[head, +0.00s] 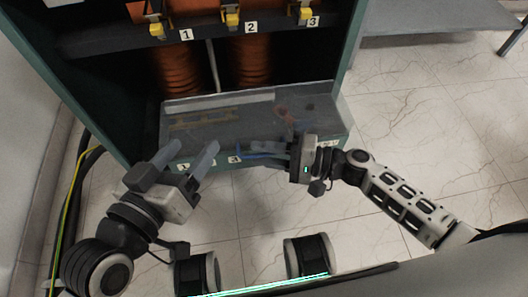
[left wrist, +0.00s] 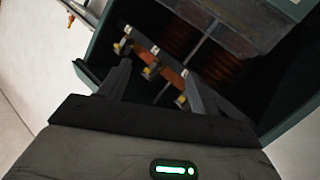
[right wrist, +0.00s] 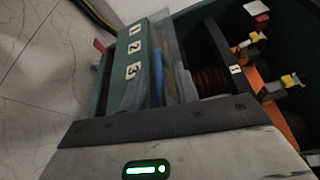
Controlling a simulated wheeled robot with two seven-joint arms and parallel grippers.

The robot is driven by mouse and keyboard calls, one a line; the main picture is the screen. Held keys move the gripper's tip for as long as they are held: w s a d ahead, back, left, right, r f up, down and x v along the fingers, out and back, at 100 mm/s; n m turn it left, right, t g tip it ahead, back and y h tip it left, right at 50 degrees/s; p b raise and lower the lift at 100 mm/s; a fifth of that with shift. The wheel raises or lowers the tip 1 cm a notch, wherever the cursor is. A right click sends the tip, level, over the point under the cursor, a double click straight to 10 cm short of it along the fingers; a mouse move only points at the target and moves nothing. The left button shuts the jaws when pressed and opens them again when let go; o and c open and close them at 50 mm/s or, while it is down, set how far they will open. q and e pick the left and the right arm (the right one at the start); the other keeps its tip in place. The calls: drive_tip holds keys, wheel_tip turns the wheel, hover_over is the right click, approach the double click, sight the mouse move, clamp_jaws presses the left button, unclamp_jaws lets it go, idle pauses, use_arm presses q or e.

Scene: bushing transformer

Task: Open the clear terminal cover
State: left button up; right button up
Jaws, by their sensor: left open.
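The clear terminal cover (head: 245,110) is a grey see-through panel over the terminal box at the cabinet's lower front. Blue and red parts show through it. Its side shows in the right wrist view (right wrist: 168,45). My left gripper (head: 190,148) is open and empty, just in front of the box's left front edge, fingers pointing toward the cabinet. My right gripper (right wrist: 160,88) is at the box's right front, its fingers apart, with the cover's edge and a blue part between or behind them. Whether they touch the cover is unclear.
The green cabinet (head: 100,110) holds orange coils (head: 252,62) and a dark bar with yellow-capped terminals (head: 232,17) above the cover. A yellow-green cable (head: 75,180) runs at left. A grey table (head: 430,20) stands at back right. Tiled floor (head: 430,120) is open at right.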

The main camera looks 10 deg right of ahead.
use_arm(q)
drive_tip(key=shift+r, duration=0.1)
use_arm(e)
drive_tip(key=shift+w+a, duration=0.1)
drive_tip(key=shift+a, duration=0.05)
